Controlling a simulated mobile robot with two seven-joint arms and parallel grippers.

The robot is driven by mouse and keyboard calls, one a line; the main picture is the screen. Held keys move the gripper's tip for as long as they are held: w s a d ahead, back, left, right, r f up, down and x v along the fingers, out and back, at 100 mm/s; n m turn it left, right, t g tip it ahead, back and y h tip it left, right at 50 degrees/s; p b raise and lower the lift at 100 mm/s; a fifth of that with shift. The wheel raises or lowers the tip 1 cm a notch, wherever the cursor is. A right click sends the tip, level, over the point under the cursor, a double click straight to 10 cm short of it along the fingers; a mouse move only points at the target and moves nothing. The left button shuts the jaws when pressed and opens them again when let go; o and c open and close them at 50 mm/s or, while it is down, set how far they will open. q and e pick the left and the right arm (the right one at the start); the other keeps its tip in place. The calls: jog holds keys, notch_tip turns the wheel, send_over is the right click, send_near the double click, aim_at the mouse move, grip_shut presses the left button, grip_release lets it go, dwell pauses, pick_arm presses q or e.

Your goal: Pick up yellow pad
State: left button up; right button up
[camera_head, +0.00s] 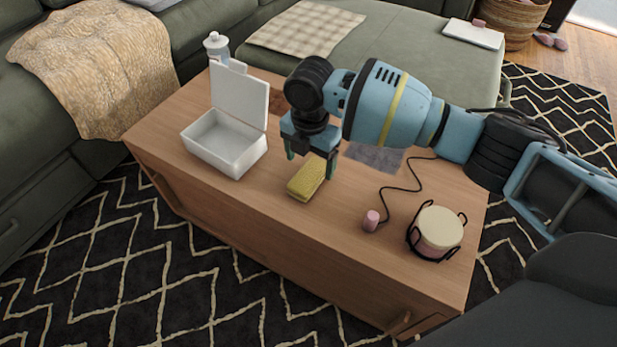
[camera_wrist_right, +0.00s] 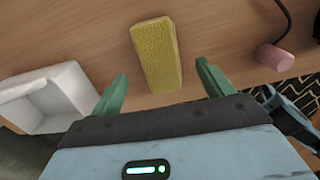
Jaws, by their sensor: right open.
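The yellow pad (camera_head: 306,178) lies flat on the wooden table, right of the open white box. In the right wrist view the yellow pad (camera_wrist_right: 157,54) lies ahead of and between the two green fingertips, with no finger touching it that I can see. My right gripper (camera_head: 310,168) is open and empty, pointing down just above the pad; its fingers (camera_wrist_right: 160,78) also show in the wrist view. In the head view one finger overlaps the pad's right end. My left gripper is not in view.
An open white box (camera_head: 222,145) with a raised lid stands left of the pad, a white bottle (camera_head: 217,46) behind it. A pink cylinder (camera_head: 371,220) on a black cord and a round lidded container (camera_head: 437,229) in a black holder stand to the right. The table's front edge is bare.

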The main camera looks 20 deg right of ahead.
aim_at(309, 174)
notch_tip(309, 174, down, 5)
jog(key=shift+r+b, duration=0.15)
jog(key=shift+b, duration=1.1)
jog(key=shift+a+f, duration=0.1)
jog(key=shift+f, duration=0.15)
jog(key=shift+r, duration=0.1)
jog(key=shift+c, duration=0.3)
jog(key=c, duration=1)
